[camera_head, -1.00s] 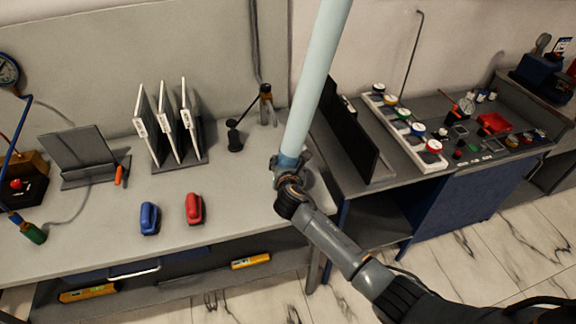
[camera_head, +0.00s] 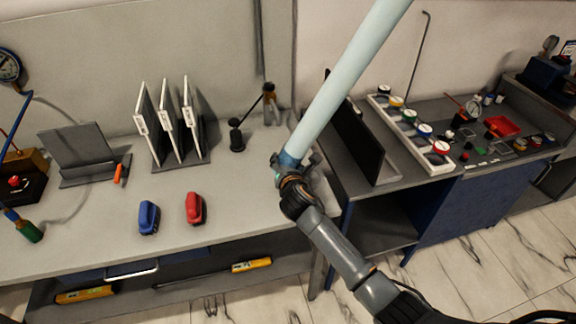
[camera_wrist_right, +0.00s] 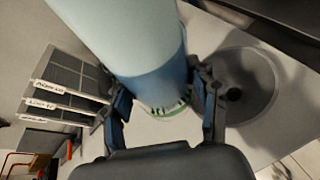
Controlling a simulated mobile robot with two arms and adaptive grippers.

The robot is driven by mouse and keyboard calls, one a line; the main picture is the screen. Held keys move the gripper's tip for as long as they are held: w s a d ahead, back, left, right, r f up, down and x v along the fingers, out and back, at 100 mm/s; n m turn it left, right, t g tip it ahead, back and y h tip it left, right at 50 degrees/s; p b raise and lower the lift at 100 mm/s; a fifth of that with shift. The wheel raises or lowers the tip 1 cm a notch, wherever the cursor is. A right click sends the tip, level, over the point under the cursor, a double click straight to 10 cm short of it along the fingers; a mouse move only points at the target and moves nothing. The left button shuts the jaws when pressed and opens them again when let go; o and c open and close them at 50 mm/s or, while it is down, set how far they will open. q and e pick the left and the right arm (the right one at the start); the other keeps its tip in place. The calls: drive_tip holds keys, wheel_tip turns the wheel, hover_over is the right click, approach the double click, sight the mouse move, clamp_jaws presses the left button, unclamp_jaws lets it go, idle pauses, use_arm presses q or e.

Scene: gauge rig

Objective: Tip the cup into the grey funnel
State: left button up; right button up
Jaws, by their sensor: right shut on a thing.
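My right gripper (camera_head: 292,170) is shut around the lower end of a long pale-blue cylinder, which I take to be the cup (camera_head: 345,80). The cup leans, its upper end toward the top right and out of the head view. In the right wrist view the cup (camera_wrist_right: 125,40) passes between the two fingers (camera_wrist_right: 160,100); it has a darker blue band and a green-edged end. The grey funnel (camera_wrist_right: 262,95), a round dish with a dark centre hole, lies beside the cup's lower end, to the right in that view. In the head view the funnel is mostly hidden behind my gripper.
White upright panels in a rack (camera_head: 172,125), a blue handle-like object (camera_head: 148,217) and a red one (camera_head: 194,208) stand on the grey bench (camera_head: 90,240). A dark upright panel (camera_head: 355,140) and a white tray of jars (camera_head: 412,135) stand to the right.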

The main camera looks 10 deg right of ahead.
drive_tip(key=shift+w+a+f+m+t+y+b, duration=0.15)
drive_tip(key=shift+m+y+b, duration=0.35)
drive_tip(key=shift+b, duration=0.75)
drive_tip(key=shift+s+a+f+m+t+y+b, duration=0.2)
drive_tip(key=shift+m+b, duration=0.5)
drive_tip(key=shift+b, duration=0.55)
drive_tip(key=shift+w+a+f+m+t+y+b, duration=0.1)
drive_tip(key=shift+w+a+m+t+y+b, duration=0.15)
drive_tip(key=shift+m+b, duration=0.7)
drive_tip(key=shift+s+d+r+m+t+y+b, duration=0.15)
drive_tip(key=shift+m+t+y+b, duration=0.65)
drive_tip(key=shift+b, duration=2.3)
drive_tip(key=m, duration=0.2)
drive_tip(key=r+m, duration=0.1)
drive_tip(key=shift+d+t, duration=0.25)
drive_tip(key=shift+t, duration=0.15)
drive_tip(key=shift+s+d+r+m+t+b, duration=0.1)
drive_tip(key=shift+d+r+m+t+b, duration=0.2)
drive_tip(key=shift+m, duration=0.45)
drive_tip(key=shift+d+r+m+t+b, duration=0.1)
drive_tip(key=shift+r+m+t+b, duration=0.1)
drive_tip(key=shift+r+m, duration=0.35)
drive_tip(key=shift+f+m, duration=0.1)
drive_tip(key=shift+m, duration=0.15)
